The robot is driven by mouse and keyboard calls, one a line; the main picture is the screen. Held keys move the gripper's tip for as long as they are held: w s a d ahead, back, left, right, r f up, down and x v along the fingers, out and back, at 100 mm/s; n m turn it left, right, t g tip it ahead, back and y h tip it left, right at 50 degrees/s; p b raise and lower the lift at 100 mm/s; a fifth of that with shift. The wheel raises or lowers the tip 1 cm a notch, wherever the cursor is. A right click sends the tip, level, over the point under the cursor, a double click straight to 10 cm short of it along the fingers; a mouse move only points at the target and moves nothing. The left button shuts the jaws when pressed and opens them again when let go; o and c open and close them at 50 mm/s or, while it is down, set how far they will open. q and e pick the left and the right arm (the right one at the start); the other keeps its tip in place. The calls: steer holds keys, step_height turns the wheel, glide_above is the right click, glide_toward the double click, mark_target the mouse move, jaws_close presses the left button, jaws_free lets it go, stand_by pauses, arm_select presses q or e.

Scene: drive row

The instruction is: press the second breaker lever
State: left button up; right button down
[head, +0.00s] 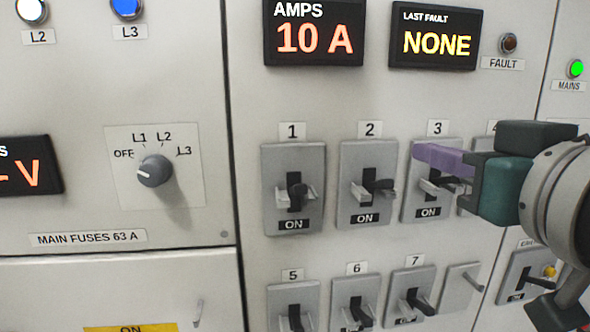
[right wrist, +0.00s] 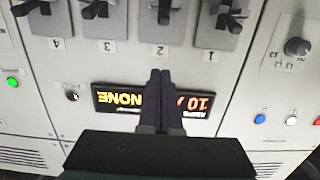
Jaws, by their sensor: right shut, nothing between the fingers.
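The second breaker (head: 348,208) is a grey plate under the label "2", with a dark lever (head: 382,186) sticking out of its slot and an "ON" mark below. My right gripper (head: 420,152) has purple fingers, shut and empty. In the head view it is in front of the top of breaker 3 (head: 410,205), to the right of the second lever. In the right wrist view, which is upside down, the closed fingertips (right wrist: 160,74) appear over the display strip, with the second breaker's lever (right wrist: 165,12) straight beyond them. No contact shows. My left gripper is not in view.
Breaker 1 (head: 270,200) stands to the left, and a lower row with breakers 5 (head: 275,310), 6 (head: 340,315) and 7 (head: 400,290) lies below. The amps display (head: 314,35) and fault display (head: 435,40) are above. A rotary knob (head: 155,170) is on the left panel.

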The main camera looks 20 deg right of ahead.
steer(key=p, duration=0.3)
glide_above(377, 185)
steer(key=s, duration=0.1)
steer(key=shift+d+f, duration=0.35)
steer(key=shift+d, duration=0.05)
steer(key=f, duration=0.1)
steer(key=s+f, duration=0.1)
steer(key=shift+s+a+f, duration=0.1)
steer(key=shift+a+f, duration=0.05)
steer(key=shift+f, duration=0.15)
steer(key=shift+s+a+f, duration=0.1)
steer(key=shift+s+f, duration=0.2)
steer(key=shift+f, duration=0.35)
